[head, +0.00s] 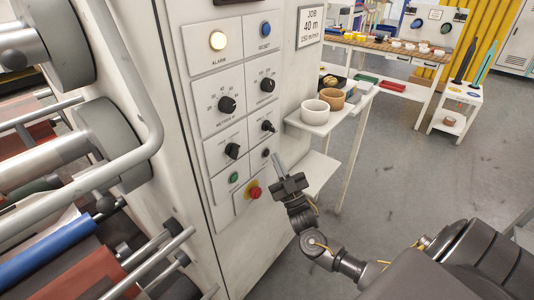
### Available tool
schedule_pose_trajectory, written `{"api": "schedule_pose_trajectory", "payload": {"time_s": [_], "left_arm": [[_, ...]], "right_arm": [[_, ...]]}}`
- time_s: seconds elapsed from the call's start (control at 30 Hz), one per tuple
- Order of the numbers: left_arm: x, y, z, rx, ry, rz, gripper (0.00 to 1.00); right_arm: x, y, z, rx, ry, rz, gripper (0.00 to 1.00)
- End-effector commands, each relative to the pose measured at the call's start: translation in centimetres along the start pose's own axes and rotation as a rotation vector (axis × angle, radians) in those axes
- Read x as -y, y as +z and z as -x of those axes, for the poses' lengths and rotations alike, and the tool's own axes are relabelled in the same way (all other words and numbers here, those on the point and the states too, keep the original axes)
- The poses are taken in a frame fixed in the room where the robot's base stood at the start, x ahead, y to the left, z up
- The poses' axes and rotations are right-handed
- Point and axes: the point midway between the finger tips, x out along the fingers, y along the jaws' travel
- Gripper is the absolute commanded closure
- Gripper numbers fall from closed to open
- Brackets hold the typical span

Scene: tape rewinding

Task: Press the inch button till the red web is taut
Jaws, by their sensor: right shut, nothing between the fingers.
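The control panel (243,125) is on the machine's pale cabinet. It has a lit alarm lamp (217,40), a blue reset button (265,29), black knobs, a small dark control (266,152), a green button (234,177) and a red stop knob (254,191) on yellow. I cannot read which one is the inch button. My right gripper (277,158) is shut and empty, its fingertips just right of the small dark control; I cannot tell if they touch the panel. Red web (95,277) shows among the rollers at the left; its tension cannot be told. My left gripper is out of view.
A curved grey rail (152,110) and roller ends stand left of the cabinet. A shelf cart with a white bowl (315,112) and a tan bowl (332,98) stands right of the panel. A workbench (395,50) is behind. The grey floor at right is mostly clear.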

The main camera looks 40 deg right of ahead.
Motion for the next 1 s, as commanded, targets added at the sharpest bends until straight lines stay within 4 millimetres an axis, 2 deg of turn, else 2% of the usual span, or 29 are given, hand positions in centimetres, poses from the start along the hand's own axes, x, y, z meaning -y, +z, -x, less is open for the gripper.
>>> {"api": "schedule_pose_trajectory", "payload": {"time_s": [0.37, 0.8, 1.0], "left_arm": [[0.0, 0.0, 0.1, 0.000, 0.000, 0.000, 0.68], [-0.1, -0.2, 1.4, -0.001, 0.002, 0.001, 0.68], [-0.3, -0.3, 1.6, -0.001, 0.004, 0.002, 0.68]], "right_arm": [[-0.2, -0.2, 0.2, 0.000, 0.000, 0.000, 1.00], [-2.2, -2.3, 2.9, 0.001, 0.000, 0.000, 1.00], [-2.6, -2.7, 3.6, -0.001, 0.000, 0.000, 1.00]]}}
